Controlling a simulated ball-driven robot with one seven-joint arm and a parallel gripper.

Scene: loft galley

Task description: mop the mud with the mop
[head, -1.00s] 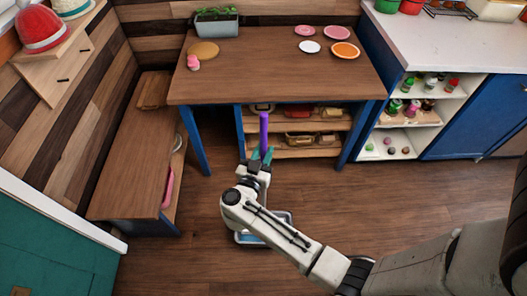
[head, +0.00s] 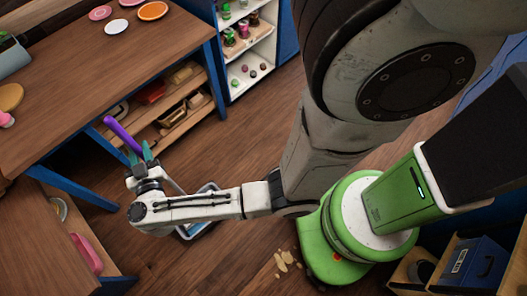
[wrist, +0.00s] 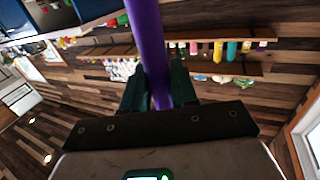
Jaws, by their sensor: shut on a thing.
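The mop's purple handle (head: 121,134) stands tilted in my gripper (head: 141,154). The teal fingers are shut on it. In the wrist view the handle (wrist: 149,45) runs up between the gripper's two fingers (wrist: 160,88). A pale blue-and-white rectangular frame (head: 205,222) is on the floor beneath my arm, partly hidden. I cannot tell if it is the mop's head or a container. Tan patches that look like the mud (head: 284,260) lie on the floor at lower centre, to the right of my gripper and clear of it.
A wooden table (head: 90,85) with blue legs and shelves stands close behind my gripper. A low bench (head: 45,245) is at lower left. White open shelves (head: 245,50) stand at the back. A dark blue box (head: 470,262) is at lower right. The middle floor is open.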

